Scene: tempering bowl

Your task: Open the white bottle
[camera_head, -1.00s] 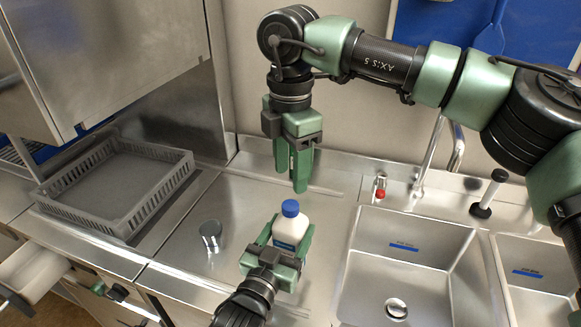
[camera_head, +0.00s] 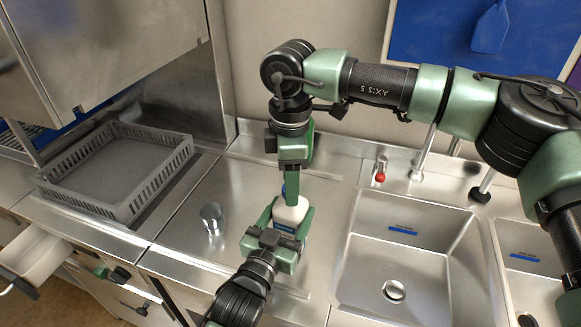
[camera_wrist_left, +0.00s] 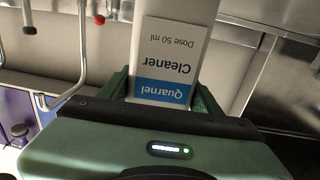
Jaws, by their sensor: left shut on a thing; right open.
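The white bottle (camera_head: 291,213) stands upright over the steel counter in the head view. My left gripper (camera_head: 284,228) is shut on its body from the front. The left wrist view shows the bottle (camera_wrist_left: 168,58) between the green fingers, its "Quarnel Cleaner" label upside down. My right gripper (camera_head: 292,190) points straight down from above, open, with its fingertips at the height of the blue cap (camera_head: 284,190). The fingers hide most of the cap, so I cannot tell whether they touch it.
A small metal cup (camera_head: 212,218) stands on the counter left of the bottle. A grey crate (camera_head: 60,196) lies farther left. A sink (camera_head: 440,255) with a faucet is to the right. The counter between cup and crate is clear.

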